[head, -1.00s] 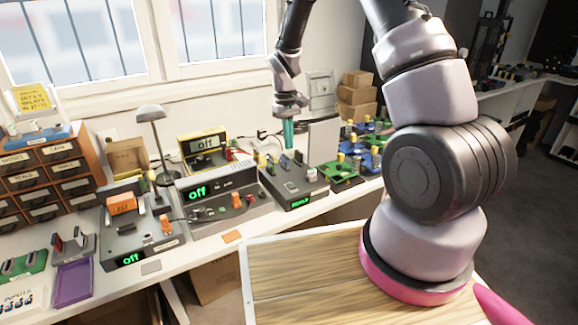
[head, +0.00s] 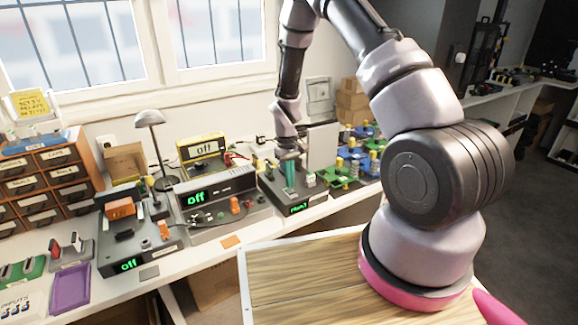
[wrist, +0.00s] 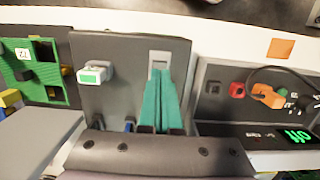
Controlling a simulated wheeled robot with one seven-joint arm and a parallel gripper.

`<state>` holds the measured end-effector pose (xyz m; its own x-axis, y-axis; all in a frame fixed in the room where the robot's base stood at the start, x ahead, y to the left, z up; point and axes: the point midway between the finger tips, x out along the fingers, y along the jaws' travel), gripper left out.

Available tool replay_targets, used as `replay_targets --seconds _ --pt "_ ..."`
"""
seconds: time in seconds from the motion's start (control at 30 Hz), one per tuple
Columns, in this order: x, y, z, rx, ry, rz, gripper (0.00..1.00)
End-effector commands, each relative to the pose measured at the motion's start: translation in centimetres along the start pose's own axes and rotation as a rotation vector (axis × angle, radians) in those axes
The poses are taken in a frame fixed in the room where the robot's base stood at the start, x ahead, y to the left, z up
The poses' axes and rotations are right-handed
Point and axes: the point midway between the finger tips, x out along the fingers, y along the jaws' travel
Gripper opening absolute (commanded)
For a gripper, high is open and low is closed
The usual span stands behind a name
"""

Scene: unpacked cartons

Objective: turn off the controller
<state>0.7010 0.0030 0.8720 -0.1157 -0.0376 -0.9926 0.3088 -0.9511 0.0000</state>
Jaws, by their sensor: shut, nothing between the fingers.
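A dark grey box-shaped device (head: 272,196), which may be the controller, stands on the white bench with a small lit green display (head: 299,208) on its front. The display's word is too small to read surely. My gripper (head: 291,190) is over this device, its teal fingers shut and empty, pointing down. In the wrist view the fingertips (wrist: 159,75) are at a pale slot-like switch (wrist: 158,58) on the grey panel (wrist: 120,50); I cannot tell whether they touch it. A white block with a green face (wrist: 95,74) sits left of them.
Green and blue boards (head: 343,177) lie to the right. A wooden-topped surface (head: 300,270) is in front.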

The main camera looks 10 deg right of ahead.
Motion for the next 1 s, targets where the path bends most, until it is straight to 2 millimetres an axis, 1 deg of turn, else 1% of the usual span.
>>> replay_targets --seconds 0.03,0.1,0.2,0.57,0.7,0.77,1.0 --pt "0.7 0.0 0.0 0.0 -0.002 0.0 0.0" --pt "1.3 0.0 0.0 -0.001 -0.001 0.0 0.0" --pt "1.8 0.0 0.0 -0.001 0.0 0.0 0.0" --pt "2.0 0.0 0.0 0.0 0.0 0.0 0.0" --pt "3.1 0.0 0.5 0.0 -0.002 -0.001 0.0" --pt "3.2 0.0 0.9 0.0 -0.004 -0.001 0.0" --pt "3.4 -0.1 1.1 0.0 -0.011 -0.001 0.0"
